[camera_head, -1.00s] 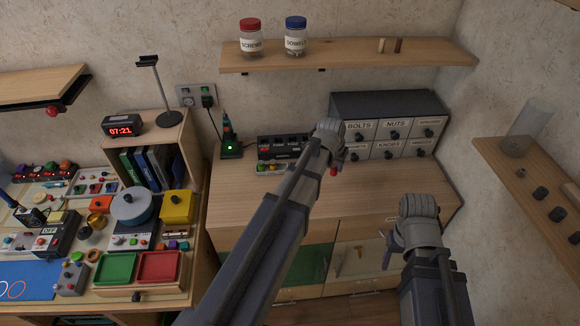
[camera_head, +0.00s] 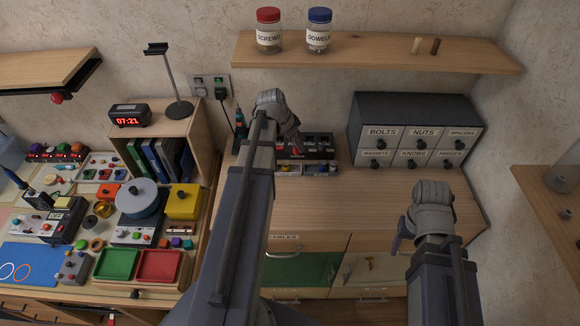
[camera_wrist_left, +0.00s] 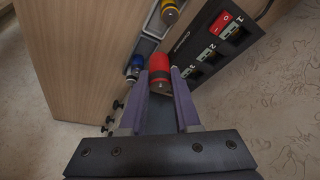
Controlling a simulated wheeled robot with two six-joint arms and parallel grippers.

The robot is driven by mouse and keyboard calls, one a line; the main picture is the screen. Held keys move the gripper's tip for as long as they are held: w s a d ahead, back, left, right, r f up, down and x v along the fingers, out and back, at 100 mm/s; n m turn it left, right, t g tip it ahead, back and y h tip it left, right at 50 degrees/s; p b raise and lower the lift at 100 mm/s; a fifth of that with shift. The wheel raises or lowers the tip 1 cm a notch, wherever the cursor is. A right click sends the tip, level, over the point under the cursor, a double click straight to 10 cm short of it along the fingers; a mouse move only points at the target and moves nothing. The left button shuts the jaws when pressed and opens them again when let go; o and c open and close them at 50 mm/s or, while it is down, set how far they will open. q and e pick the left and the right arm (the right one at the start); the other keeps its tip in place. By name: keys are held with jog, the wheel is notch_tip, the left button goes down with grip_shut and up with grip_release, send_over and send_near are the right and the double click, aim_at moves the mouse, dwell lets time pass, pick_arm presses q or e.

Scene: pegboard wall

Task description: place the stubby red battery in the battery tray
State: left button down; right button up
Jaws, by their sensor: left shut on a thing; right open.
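The stubby red battery (camera_wrist_left: 159,68) is between the purple fingers of my left gripper (camera_wrist_left: 160,88), which is shut on it. In the head view a bit of its red (camera_head: 297,151) shows at the tip of my left gripper (camera_head: 295,145). The grey battery tray (camera_wrist_left: 151,24) is just beyond the held battery in the wrist view, with a blue battery (camera_wrist_left: 135,67) and a yellow-banded one (camera_wrist_left: 169,13) in it. In the head view the tray (camera_head: 307,170) is partly behind my left gripper. My right gripper (camera_head: 397,243) is open, over the bench front.
A black charger with numbered slots (camera_wrist_left: 213,45) stands right beside the tray. A small drawer cabinet (camera_head: 415,132) stands to the right. The bench top (camera_head: 340,205) in front is clear. A shelf with jars (camera_head: 370,52) hangs above.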

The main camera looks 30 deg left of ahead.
pick_arm(q)
notch_tip(320, 180, down, 10)
jog(key=b, duration=0.9)
jog(key=shift+r, duration=0.25)
